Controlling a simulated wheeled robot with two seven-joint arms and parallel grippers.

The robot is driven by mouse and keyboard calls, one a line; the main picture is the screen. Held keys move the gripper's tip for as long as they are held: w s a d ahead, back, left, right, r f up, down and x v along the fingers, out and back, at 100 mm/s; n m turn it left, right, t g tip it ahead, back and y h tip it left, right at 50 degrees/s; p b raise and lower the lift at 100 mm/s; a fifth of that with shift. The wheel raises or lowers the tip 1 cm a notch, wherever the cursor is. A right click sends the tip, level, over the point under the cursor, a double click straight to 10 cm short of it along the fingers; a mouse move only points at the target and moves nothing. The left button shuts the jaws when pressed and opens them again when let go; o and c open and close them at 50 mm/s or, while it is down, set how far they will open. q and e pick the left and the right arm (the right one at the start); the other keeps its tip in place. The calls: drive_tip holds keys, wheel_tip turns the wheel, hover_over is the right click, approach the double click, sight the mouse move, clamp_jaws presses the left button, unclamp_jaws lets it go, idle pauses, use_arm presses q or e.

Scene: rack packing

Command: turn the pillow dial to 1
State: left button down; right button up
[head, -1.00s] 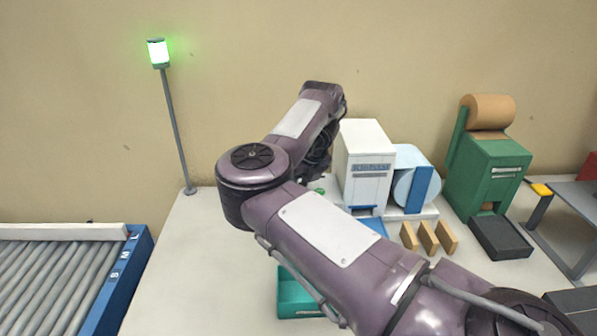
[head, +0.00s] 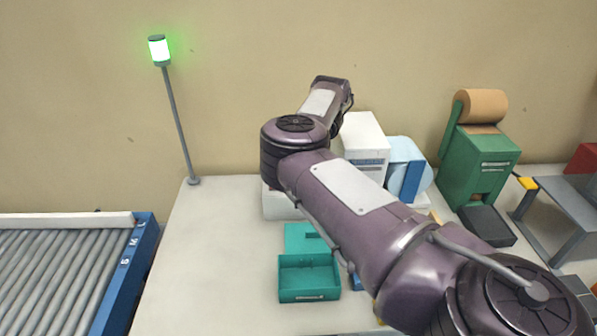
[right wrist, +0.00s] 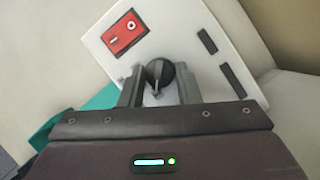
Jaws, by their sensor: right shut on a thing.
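The dial (right wrist: 158,70) is a dark round knob with a raised grip bar, on a white panel (right wrist: 188,28) in the right wrist view. My right gripper (right wrist: 158,88) has one finger on each side of the dial and is shut on it. No numbers around the dial can be read, so its setting cannot be told. In the head view my right arm hides the gripper and the dial. The white machine (head: 364,133) stands behind the arm, partly covered. My left gripper is not in view.
A red switch plate (right wrist: 125,33) and dark slots (right wrist: 207,41) are on the panel. A teal open box (head: 309,296) stands on the table left of my arm. A green machine (head: 485,160) with a brown roll is at right. A roller conveyor (head: 60,270) is at left.

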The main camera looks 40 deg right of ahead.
drive_tip(key=o, duration=1)
drive_tip(key=shift+c, duration=0.2)
drive_tip(key=shift+s+d+r, duration=0.1)
drive_tip(key=shift+r, duration=0.4)
drive_tip(key=p+v, duration=0.1)
drive_tip(key=v, duration=0.5)
drive_tip(key=shift+s+r, duration=0.2)
drive_tip(key=shift+r, duration=0.15)
